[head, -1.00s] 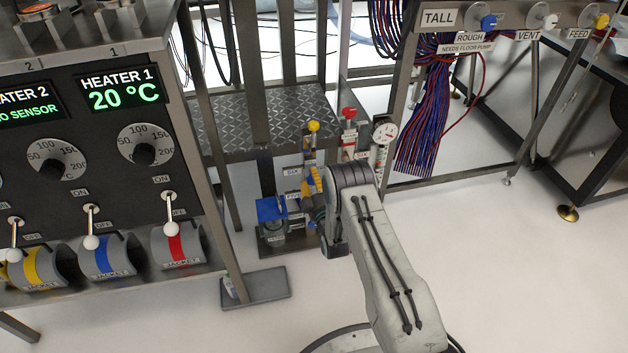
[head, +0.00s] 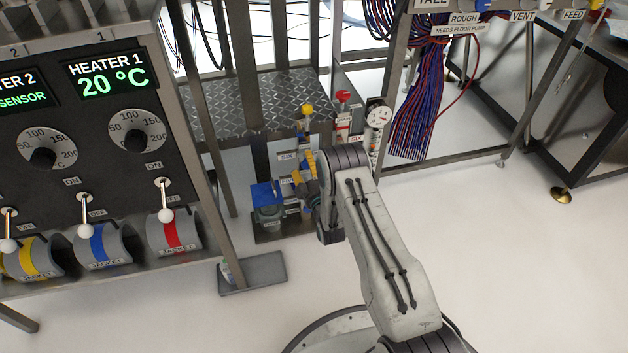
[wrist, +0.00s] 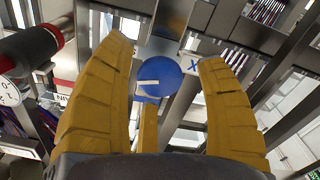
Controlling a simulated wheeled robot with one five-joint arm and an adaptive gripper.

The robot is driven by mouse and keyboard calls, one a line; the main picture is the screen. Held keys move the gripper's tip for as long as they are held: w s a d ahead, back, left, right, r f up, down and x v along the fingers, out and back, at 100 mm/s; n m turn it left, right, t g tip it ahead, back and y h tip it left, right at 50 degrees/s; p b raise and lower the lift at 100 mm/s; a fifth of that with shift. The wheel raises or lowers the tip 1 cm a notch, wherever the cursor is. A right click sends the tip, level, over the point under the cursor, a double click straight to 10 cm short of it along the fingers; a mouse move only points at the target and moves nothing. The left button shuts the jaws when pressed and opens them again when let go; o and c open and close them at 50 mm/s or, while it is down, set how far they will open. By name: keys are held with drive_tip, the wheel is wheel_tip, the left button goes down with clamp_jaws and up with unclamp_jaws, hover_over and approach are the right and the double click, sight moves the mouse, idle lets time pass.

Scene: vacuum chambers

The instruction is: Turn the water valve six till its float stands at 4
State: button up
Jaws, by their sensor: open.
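In the wrist view a round blue knob (wrist: 160,76) with a white bar on its face sits between the yellow fingers of my gripper (wrist: 168,85). The fingers are open, one on each side; I cannot tell whether they touch it. A label ending in X (wrist: 194,69) is partly visible beside the knob. In the head view my gripper (head: 306,188) is low at the valve stand, partly hidden by my wrist. A SIX label (head: 288,156) shows just behind it, and another SIX label (head: 356,139) sits to the right. The float's reading is not legible.
A yellow knob (head: 306,110), a red knob (head: 343,96) and a round gauge (head: 379,116) stand close behind my wrist. A blue-topped fitting (head: 266,194) is left of the gripper. The heater panel (head: 90,130) fills the left.

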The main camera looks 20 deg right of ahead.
drive_tip(key=s, duration=1.1)
drive_tip(key=shift+s, duration=0.15)
idle(0.3)
wheel_tip(320, 180, up, 36)
drive_tip(key=w+f+m+g+p, duration=0.1)
drive_tip(key=m+g+p, duration=0.35)
drive_tip(key=p, duration=1.65)
drive_tip(key=s+r+g+p, duration=0.3)
drive_tip(key=s+r+p, duration=0.3)
drive_tip(key=r, duration=0.3)
drive_tip(key=s+r+g+p, duration=0.3)
drive_tip(key=s+r+p, duration=0.3)
drive_tip(key=r, duration=0.4)
drive_tip(key=s+r+m+g+p, duration=0.1)
drive_tip(key=s+r+p, duration=0.3)
drive_tip(key=s, duration=0.6)
drive_tip(key=s+r+g+p, duration=0.3)
drive_tip(key=s+r+p, duration=0.2)
drive_tip(key=s+r, duration=0.4)
drive_tip(key=shift+s+m, duration=0.35)
drive_tip(key=shift+s, duration=0.85)
